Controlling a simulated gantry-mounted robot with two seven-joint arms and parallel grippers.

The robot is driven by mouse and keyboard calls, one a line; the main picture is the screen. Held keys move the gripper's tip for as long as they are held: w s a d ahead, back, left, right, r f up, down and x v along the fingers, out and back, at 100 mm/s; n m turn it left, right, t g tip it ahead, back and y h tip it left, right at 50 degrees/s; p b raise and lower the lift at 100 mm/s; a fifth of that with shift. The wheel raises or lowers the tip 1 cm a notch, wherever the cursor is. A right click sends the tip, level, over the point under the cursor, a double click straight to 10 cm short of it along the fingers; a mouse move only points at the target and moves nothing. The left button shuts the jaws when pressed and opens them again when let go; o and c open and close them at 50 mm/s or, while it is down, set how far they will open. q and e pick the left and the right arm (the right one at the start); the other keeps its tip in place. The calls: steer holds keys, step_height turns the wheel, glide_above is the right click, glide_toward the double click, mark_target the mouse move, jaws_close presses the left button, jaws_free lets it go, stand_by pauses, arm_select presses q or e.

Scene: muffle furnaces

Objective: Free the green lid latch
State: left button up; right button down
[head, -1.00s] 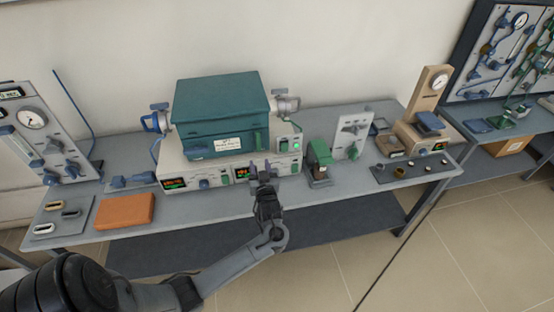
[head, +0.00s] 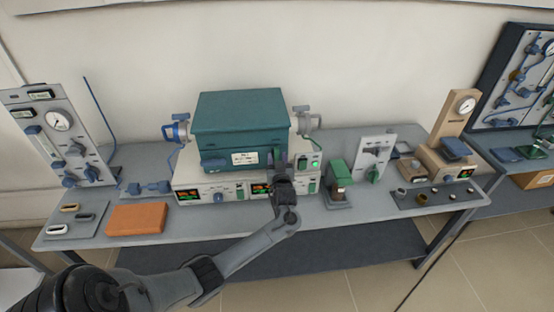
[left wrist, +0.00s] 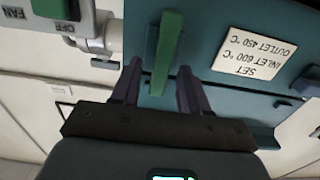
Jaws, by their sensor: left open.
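The teal furnace (head: 240,112) stands on the bench with its lid down. The green lid latch (left wrist: 166,50) is an upright bar on its front face, right of a white label (head: 245,158) in the head view. My left gripper (left wrist: 157,78) is open, its fingers one on each side of the latch's end in the left wrist view, with gaps visible. I cannot tell whether the fingers reach deep enough to touch the face. In the head view my left gripper (head: 282,160) largely covers the latch. My right gripper is not in view.
The control base (head: 218,191) with red and green displays sits under the furnace. A green and grey device (head: 339,184) stands close to its right. An orange block (head: 136,218) and a gauge panel (head: 55,140) are at the left. Pipe fittings flank the furnace.

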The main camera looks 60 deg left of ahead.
arm_select(q)
steer(key=shift+w+a, duration=0.15)
steer(key=shift+a, duration=0.25)
jaws_close()
